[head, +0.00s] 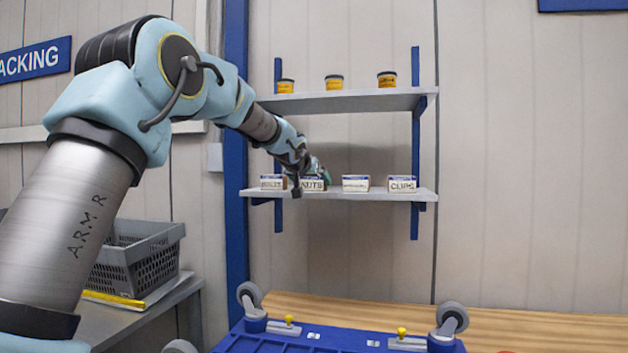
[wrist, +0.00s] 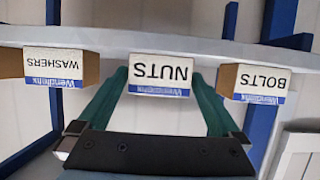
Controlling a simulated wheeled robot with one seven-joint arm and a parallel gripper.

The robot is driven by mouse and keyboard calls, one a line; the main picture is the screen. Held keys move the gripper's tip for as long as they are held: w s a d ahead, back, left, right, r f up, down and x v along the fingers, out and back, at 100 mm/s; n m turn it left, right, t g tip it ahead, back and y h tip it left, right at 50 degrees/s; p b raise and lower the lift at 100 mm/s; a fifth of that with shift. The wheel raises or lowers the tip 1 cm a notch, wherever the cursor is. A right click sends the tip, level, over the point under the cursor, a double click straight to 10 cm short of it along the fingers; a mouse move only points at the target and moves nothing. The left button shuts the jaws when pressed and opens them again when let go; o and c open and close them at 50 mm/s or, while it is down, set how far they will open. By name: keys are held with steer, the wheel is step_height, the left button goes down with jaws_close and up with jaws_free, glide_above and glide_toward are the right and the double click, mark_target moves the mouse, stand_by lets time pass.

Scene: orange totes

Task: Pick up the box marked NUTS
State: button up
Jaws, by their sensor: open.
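The box marked NUTS (head: 313,186) is a small white-fronted carton on the lower shelf, between the BOLTS box (head: 273,182) and the WASHERS box (head: 356,184). In the wrist view, which is upside down, the NUTS box (wrist: 160,76) is in the middle. My gripper (wrist: 160,84) is open, with one green finger on each side of the NUTS box. The fingertips pass behind the line of its front face. I cannot tell whether either finger touches it. In the head view my wrist and gripper (head: 319,174) partly cover the top of the box.
A CLIPS box (head: 402,184) stands at the right end of the lower shelf (head: 335,195). The upper shelf (head: 345,101) holds several small jars. Boxes stand close on both sides of my fingers. A grey crate (head: 135,258) and a blue cart (head: 335,340) are lower down.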

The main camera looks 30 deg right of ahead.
steer(key=shift+p+x, duration=0.4)
steer(key=shift+x, duration=1.05)
steer(key=shift+r, duration=0.1)
steer(key=c, duration=1.4)
